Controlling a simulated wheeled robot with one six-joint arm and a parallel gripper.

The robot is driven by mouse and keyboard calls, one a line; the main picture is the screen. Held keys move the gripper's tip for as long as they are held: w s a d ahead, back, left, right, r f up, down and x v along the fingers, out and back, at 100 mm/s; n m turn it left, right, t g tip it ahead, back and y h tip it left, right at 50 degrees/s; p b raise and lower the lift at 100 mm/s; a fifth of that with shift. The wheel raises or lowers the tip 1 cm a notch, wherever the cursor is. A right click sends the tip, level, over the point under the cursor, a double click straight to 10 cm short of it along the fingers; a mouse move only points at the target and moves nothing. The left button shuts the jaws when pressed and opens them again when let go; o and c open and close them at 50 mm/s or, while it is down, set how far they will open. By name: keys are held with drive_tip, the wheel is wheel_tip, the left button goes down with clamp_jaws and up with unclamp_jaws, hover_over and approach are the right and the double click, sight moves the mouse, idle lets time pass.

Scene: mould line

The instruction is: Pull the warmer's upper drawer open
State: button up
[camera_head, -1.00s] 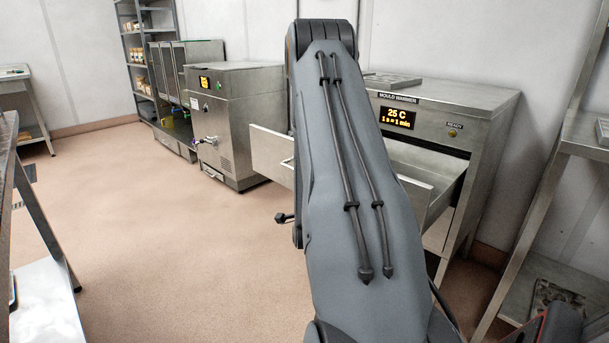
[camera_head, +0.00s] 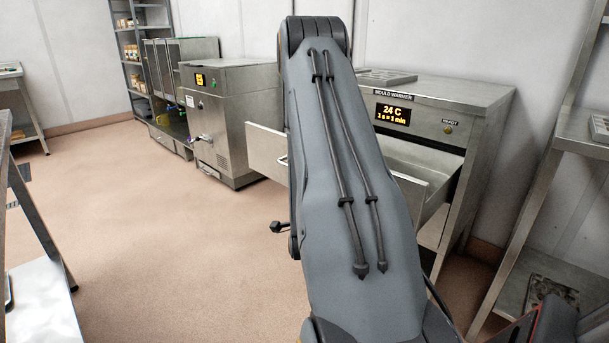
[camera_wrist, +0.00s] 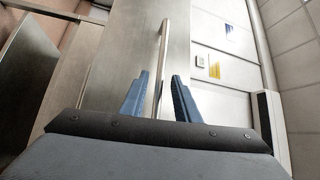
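The mould warmer (camera_head: 446,118) is a steel cabinet behind my arm, with a lit display reading 24 C. Its upper drawer (camera_head: 265,150) stands pulled well out toward the left; my arm hides its middle. A bit of the bar handle (camera_head: 283,160) shows on the drawer front beside my arm. In the wrist view the handle (camera_wrist: 164,50) runs along the steel drawer front (camera_wrist: 128,65). My gripper (camera_wrist: 161,84) has its blue fingers on either side of the bar, with gaps showing, so it looks open around it. My gripper is hidden in the head view.
A steel machine (camera_head: 235,120) stands left of the warmer, with a shelf rack (camera_head: 128,45) beyond. A steel rack (camera_head: 520,240) stands close on the right and a table (camera_head: 45,300) on the left. The floor (camera_head: 150,240) between is clear.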

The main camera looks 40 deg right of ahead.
drive_tip(key=v, duration=0.3)
drive_tip(key=shift+s+a, duration=0.2)
drive_tip(key=shift+s, duration=0.1)
idle(0.3)
